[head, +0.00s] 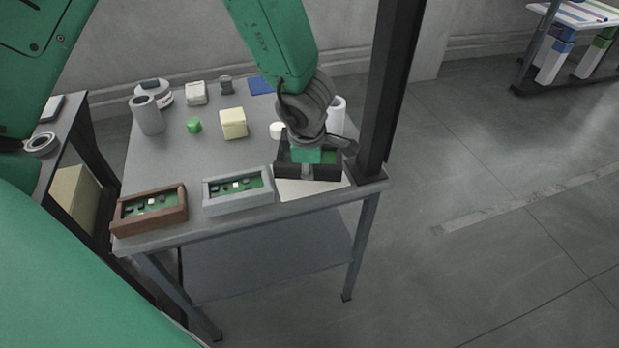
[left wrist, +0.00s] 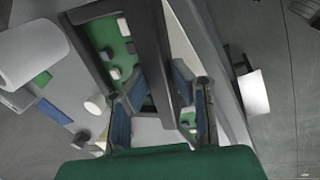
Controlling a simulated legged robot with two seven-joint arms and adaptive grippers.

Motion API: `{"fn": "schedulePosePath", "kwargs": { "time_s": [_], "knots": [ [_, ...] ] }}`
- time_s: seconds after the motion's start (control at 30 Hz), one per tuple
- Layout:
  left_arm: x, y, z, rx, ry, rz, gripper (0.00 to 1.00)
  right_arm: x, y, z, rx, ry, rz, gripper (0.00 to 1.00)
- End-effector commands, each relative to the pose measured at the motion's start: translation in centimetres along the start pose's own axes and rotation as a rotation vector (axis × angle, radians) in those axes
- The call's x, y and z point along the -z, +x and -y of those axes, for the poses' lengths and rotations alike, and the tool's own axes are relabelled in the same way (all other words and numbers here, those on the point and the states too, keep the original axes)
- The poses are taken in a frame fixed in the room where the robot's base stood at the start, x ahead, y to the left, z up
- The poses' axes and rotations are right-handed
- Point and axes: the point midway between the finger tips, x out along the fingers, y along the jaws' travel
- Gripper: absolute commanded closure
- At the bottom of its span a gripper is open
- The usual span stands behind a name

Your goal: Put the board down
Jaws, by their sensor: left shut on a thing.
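The board is a green circuit board in a black frame (head: 288,172), at the front right of the grey table. My left gripper (head: 307,170) comes down from above and is shut on the frame's wall. In the left wrist view, my left gripper's fingers (left wrist: 165,92) sit on both sides of the dark frame (left wrist: 152,45), with the green board (left wrist: 112,40) and small parts inside it. The frame is above a white sheet (head: 312,190); I cannot tell whether it touches it. My right gripper is not in view.
A grey-framed board (head: 238,190) and a brown-framed board (head: 150,209) stand along the table's (head: 215,230) front edge. A dark post (head: 388,90) rises close by on the right.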

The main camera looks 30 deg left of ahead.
Motion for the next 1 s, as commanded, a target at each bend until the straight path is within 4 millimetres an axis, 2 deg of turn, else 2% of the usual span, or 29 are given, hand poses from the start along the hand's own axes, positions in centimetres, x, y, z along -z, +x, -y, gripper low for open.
{"fn": "schedulePosePath", "kwargs": {
  "time_s": [0.1, 0.17, 0.5, 0.53, 0.6, 0.87, 1.0],
  "knots": [
    [0.0, 2.1, 0.7, 0.0, 0.004, -0.002, 1.0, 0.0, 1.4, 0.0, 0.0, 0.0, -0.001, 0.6],
    [0.0, 2.7, 0.9, 0.0, 0.002, -0.002, 1.0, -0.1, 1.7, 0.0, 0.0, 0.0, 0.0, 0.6],
    [0.0, 2.8, 0.8, 0.001, 0.001, 0.0, 1.0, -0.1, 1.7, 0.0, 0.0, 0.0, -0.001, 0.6],
    [0.0, 2.9, 0.9, 0.001, 0.001, 0.0, 0.78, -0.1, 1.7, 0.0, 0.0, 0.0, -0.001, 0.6],
    [0.0, 2.8, 0.9, 0.001, 0.001, 0.0, 0.6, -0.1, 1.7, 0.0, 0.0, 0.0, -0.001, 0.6],
    [0.0, 2.8, 0.8, 0.001, 0.001, 0.0, 0.6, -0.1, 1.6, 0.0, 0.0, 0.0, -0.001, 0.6],
    [0.0, 2.0, 0.7, 0.0, -0.001, 0.001, 0.6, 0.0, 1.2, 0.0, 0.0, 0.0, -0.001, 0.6]
  ]
}}
